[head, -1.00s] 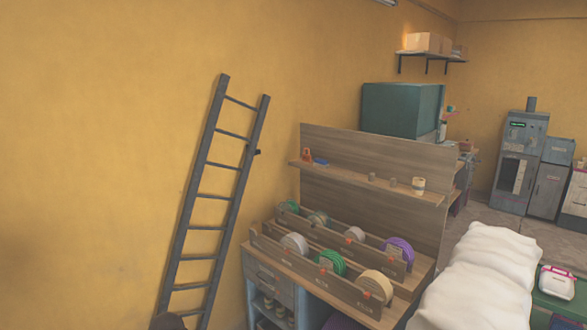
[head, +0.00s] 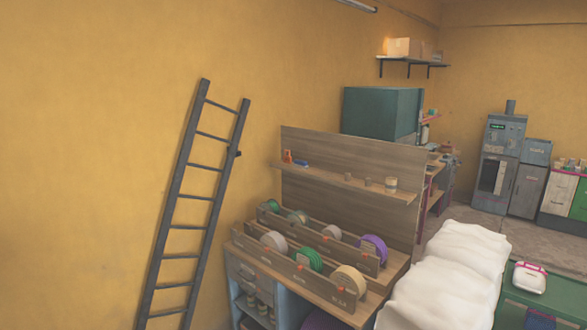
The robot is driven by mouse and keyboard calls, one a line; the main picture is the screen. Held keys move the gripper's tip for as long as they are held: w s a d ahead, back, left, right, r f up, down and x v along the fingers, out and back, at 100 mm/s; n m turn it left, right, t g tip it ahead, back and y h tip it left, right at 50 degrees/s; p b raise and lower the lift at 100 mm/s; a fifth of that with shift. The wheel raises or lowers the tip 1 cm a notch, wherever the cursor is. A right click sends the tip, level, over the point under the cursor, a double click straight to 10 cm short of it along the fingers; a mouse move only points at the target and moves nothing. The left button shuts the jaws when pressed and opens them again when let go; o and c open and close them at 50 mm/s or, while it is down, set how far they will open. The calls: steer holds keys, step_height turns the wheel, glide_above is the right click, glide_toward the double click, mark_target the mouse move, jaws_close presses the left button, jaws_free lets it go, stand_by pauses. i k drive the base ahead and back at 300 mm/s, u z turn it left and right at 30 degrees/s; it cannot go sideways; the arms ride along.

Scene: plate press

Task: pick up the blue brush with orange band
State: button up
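No object in the head view can be made out clearly as the blue brush with orange band. A small blue item (head: 301,163) lies on the upper wooden shelf (head: 345,184) of the workbench, beside a small orange item (head: 288,156). Both are too small to identify. My gripper is not in view.
A dark ladder (head: 188,205) leans on the yellow wall at left. The workbench rack (head: 318,286) holds several coloured rolls. White sacks (head: 445,275) lie at its right, near a green surface (head: 560,295) with a pink-and-white case (head: 529,277). Grey machines (head: 498,165) stand behind.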

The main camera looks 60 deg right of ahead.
mark_target(298, 164)
steer(key=z, duration=0.35)
steer(key=i, duration=1.75)
steer(key=z, duration=0.55)
steer(key=i, duration=0.8)
steer(key=z, duration=0.8)
steer(key=i, duration=0.6)
steer(key=z, duration=0.8)
steer(key=i, duration=0.7)
steer(key=z, duration=0.35)
